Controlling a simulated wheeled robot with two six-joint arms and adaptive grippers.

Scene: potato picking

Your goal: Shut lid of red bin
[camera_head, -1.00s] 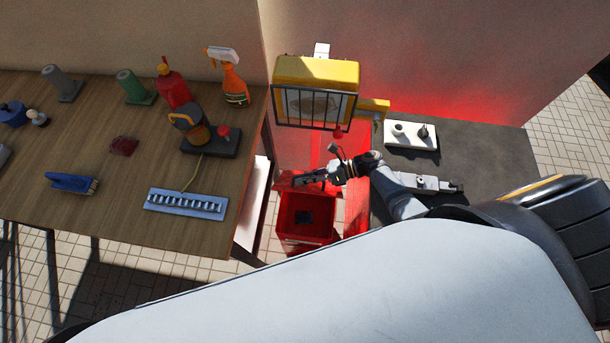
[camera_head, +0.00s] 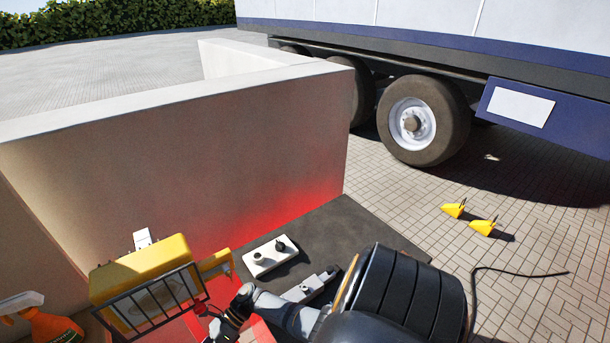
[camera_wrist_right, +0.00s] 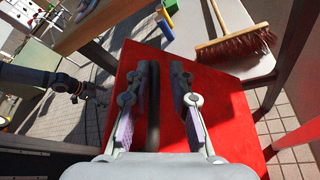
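In the right wrist view a flat red panel of the red bin (camera_wrist_right: 222,108) fills the middle, behind my right gripper (camera_wrist_right: 165,72). Its two fingers stand apart with nothing between them; contact with the panel cannot be told. I cannot tell if this panel is the lid. In the head view only red parts of the bin (camera_head: 262,332) show at the bottom edge, beside the right gripper (camera_head: 222,326); the bin's opening is out of frame. A dark jointed arm end at the left of the wrist view seems to be my left gripper (camera_wrist_right: 78,88); its fingers are unclear.
A yellow box with a black grille (camera_head: 140,275) stands behind the right gripper. A white block (camera_head: 270,256) lies on the dark surface (camera_head: 345,225), before a low wall (camera_head: 180,165). A broom (camera_wrist_right: 235,45) lies on a shelf. A truck (camera_head: 420,110) and yellow chocks (camera_head: 454,208) are beyond.

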